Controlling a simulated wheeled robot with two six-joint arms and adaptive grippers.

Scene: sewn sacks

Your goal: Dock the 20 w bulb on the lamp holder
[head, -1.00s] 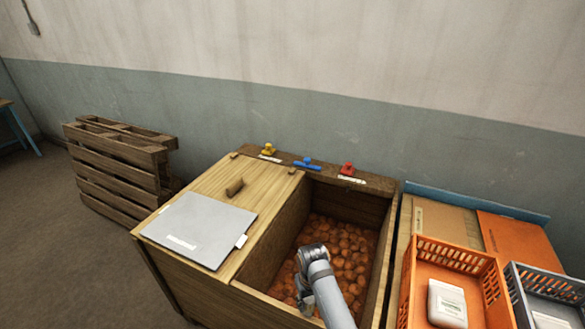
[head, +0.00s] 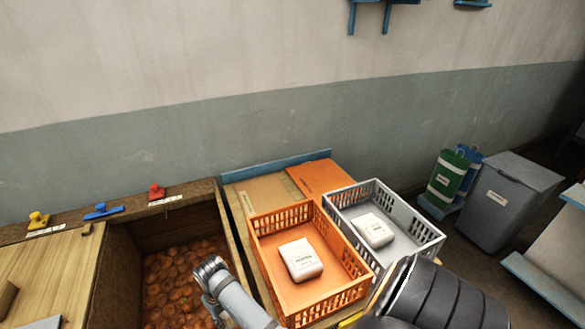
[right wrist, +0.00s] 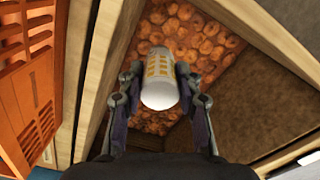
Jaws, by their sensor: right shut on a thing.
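In the right wrist view, my right gripper (right wrist: 162,92) is shut on a white, round-ended bulb (right wrist: 160,88) with yellow marks, held between its two fingers. Its wattage cannot be read. Brown bin contents lie below it. In the head view, my right arm reaches over the open bin. The gripper (head: 212,309) hangs low by the bottom edge, with the bulb not clear there. I cannot make out a lamp holder for certain. Yellow (head: 38,220), blue (head: 102,210) and red (head: 157,192) fittings sit on the bin's back ledge, with labels by the yellow and red ones. My left gripper is out of view.
The wooden bin (head: 233,248) holds many round brown things. Right of it stand an orange crate (head: 262,262) and a grey crate (head: 425,232), each with a white pack. A dark banded thing (head: 450,300) covers the lower right. Grey and green containers stand farther right.

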